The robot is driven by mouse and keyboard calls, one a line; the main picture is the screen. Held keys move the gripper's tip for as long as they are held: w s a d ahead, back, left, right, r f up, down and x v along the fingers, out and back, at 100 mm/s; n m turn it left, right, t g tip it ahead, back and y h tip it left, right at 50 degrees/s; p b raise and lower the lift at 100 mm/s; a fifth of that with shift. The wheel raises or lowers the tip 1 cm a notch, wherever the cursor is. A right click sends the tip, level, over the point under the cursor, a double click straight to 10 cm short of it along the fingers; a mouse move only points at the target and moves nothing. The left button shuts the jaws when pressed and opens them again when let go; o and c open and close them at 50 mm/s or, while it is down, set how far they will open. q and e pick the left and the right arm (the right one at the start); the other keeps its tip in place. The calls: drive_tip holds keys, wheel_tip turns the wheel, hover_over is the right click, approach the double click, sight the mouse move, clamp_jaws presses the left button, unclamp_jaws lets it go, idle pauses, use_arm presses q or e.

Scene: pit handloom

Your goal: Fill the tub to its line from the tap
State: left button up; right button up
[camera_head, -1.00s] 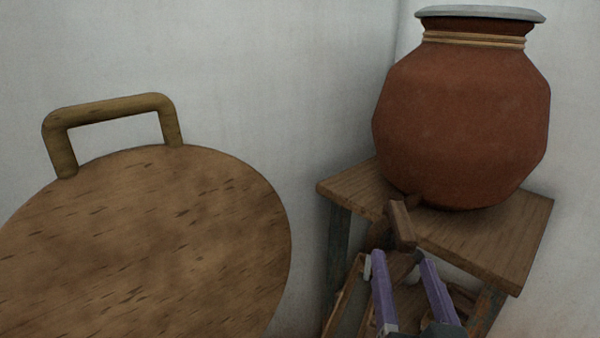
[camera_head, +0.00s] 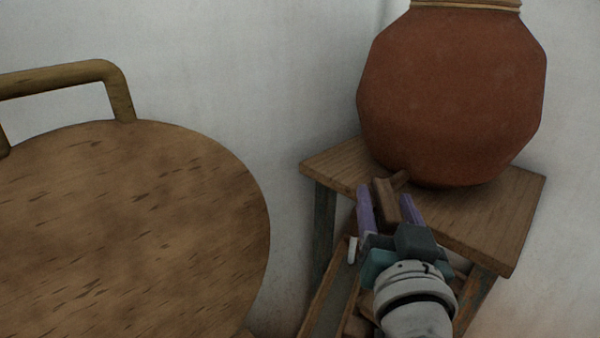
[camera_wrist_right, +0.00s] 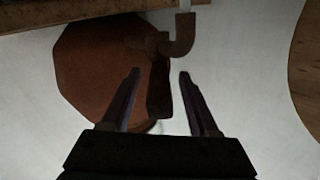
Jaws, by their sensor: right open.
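The clay pot (camera_head: 450,95) stands on a small wooden stand (camera_head: 480,215), and its brown tap sticks out low at the front. In the right wrist view the tap's bent spout (camera_wrist_right: 182,38) and dark handle (camera_wrist_right: 161,92) show against the pot (camera_wrist_right: 95,72). My right gripper (camera_head: 385,194) is open, with its purple fingers on either side of the tap handle (camera_head: 382,205). I cannot tell whether they touch it. A small pale piece (camera_head: 352,250) shows below the left finger; I cannot tell what it is. No tub can be made out. My left gripper is out of view.
A large round wooden piece (camera_head: 140,230) with a bar handle (camera_head: 60,78) fills the left side. Wooden slats lie under the stand, partly hidden by my right arm. Pale wall stands close behind everything.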

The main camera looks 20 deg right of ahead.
clamp_jaws()
idle(0.4)
idle(1.0)
